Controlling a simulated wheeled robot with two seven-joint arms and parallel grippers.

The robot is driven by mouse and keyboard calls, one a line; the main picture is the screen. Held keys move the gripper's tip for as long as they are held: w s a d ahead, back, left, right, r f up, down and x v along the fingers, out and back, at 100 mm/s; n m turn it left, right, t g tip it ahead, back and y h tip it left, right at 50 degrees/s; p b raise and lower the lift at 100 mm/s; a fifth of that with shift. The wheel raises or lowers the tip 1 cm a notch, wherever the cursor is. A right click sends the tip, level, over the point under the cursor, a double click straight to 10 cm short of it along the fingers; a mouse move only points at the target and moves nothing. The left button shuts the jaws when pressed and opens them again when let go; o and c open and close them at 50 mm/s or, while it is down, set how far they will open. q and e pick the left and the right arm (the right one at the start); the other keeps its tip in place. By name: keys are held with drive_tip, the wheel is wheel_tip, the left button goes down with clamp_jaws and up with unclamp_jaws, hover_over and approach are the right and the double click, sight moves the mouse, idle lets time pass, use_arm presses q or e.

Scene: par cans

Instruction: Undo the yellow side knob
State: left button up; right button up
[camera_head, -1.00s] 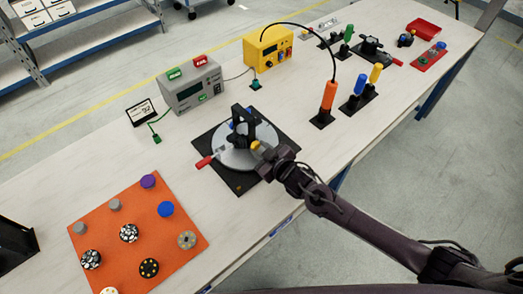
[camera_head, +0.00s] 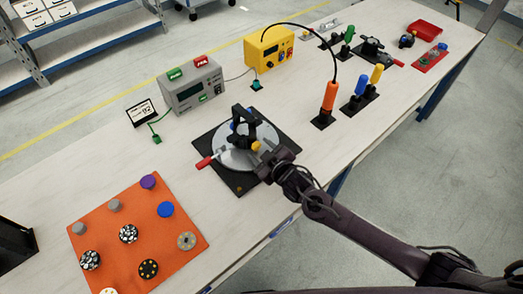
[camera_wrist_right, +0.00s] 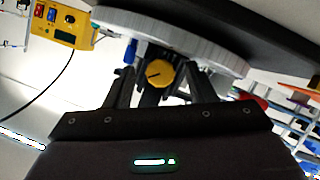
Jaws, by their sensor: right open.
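The yellow side knob (camera_head: 256,146) sits on the side of a black clamp frame (camera_head: 243,128) on a round grey plate (camera_head: 232,160). In the right wrist view the yellow knob (camera_wrist_right: 160,73) shows face-on with a dark line across it. My right gripper (camera_head: 266,155) is close to the knob. In the wrist view its two dark fingers stand apart on either side of the knob, and I cannot tell if they touch it. The plate rests on a black base (camera_head: 240,186) with a red handle (camera_head: 204,162) at its left. My left gripper is not in view.
An orange mat (camera_head: 115,215) with several round parts lies at the front left. A grey meter box (camera_head: 192,88), a yellow box (camera_head: 268,50) and an orange-handled tool (camera_head: 329,97) stand behind. Bare table lies between the mat and the base.

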drive_tip(key=shift+b+v, duration=0.4)
drive_tip(key=shift+v, duration=3.45)
